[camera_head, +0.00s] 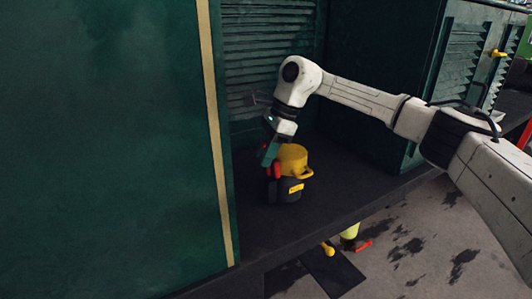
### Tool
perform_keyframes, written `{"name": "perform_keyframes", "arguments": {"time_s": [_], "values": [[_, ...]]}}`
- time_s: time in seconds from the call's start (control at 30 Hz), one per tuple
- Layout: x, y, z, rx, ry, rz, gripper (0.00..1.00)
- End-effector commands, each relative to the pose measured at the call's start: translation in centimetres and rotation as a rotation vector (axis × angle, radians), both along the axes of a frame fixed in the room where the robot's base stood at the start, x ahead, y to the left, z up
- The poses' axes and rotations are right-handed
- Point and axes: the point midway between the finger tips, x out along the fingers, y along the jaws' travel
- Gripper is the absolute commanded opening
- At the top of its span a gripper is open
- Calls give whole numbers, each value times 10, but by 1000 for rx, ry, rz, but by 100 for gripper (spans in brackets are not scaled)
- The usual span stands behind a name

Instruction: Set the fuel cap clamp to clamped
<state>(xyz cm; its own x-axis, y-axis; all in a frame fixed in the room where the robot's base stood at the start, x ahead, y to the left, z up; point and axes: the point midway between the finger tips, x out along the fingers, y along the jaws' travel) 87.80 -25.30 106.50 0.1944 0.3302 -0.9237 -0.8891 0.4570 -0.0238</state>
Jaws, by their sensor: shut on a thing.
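A black fuel filler (287,192) with a yellow label stands on the dark ledge. A yellow cap (293,157) with a side handle sits on top of it. The red fuel cap clamp (274,171) is at the left side of the cap. My gripper (269,157) comes down from above at the cap's left side and is shut on the red clamp. The fingertips are small and partly merge with the clamp, so the exact grip and the clamp's angle are hard to tell.
A dark green wall panel (110,150) with a cream stripe stands close on the left. A louvred panel (267,55) is behind the filler. The dark ledge (345,185) is clear to the right. Small yellow and red items lie on the floor below.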

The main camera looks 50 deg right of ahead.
Motion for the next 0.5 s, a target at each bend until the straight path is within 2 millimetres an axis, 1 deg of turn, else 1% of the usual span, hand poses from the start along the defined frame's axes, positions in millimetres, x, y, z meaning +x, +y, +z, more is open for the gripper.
{"name": "perform_keyframes", "arguments": {"time_s": [0.33,0.5], "values": [[0,-1,0,5,-1,0,0],[-3,-9,0,98,-24,-3,0]]}}
